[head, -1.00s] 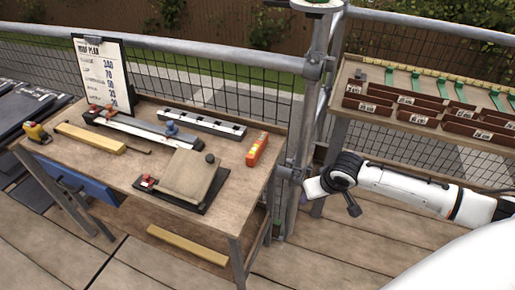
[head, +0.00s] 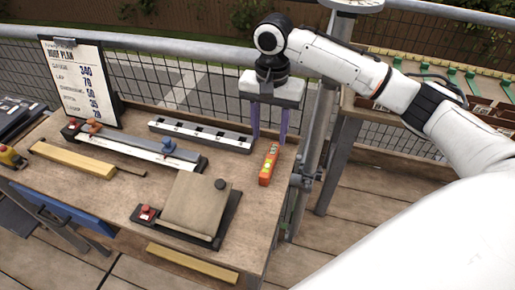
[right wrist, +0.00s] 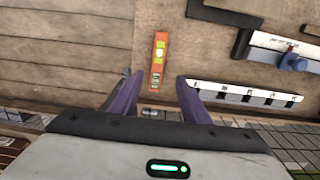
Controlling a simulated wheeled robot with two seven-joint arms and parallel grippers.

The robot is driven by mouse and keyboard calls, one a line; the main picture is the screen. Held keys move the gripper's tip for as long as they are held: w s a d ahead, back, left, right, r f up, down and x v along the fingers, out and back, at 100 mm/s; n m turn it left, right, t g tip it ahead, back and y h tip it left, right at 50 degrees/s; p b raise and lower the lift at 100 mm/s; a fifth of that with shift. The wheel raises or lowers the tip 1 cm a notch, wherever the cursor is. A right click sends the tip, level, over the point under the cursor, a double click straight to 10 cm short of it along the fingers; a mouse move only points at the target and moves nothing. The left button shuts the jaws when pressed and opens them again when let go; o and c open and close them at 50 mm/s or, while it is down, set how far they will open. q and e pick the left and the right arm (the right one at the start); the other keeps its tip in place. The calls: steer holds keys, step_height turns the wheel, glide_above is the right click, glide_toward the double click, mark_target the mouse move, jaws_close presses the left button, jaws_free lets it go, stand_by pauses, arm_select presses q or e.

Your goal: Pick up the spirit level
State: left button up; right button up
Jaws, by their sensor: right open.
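The spirit level (head: 269,164) is a short orange bar with yellow-green vials. It lies on the wooden workbench (head: 75,185) near its right edge in the head view. It also shows in the right wrist view (right wrist: 158,62), ahead of the gap between my fingers. My right gripper (head: 269,138) is open and empty, fingers pointing down, above the far right part of the bench and a little behind the level. Its two purple fingers stand apart in the right wrist view (right wrist: 157,88). My left gripper is not in view.
A grey slotted rail (head: 201,134) lies left of the level. A tile on a dark base (head: 197,204) is in front of it. A long clamp bar (head: 135,148), a yellow wooden block (head: 72,164) and a plan clipboard (head: 82,85) are further left. A metal railing runs behind.

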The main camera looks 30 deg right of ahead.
glide_above(270, 158)
step_height(270, 158, down, 4)
steer(key=shift+a+f, duration=0.1)
steer(key=shift+f, duration=0.1)
step_height(270, 158, down, 5)
steer(key=shift+s+f, duration=0.1)
steer(key=shift+f, duration=0.15)
steer(key=c, duration=1)
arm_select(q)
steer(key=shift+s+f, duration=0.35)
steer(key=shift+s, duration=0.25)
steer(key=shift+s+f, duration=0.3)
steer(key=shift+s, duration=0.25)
arm_select(e)
jaws_close()
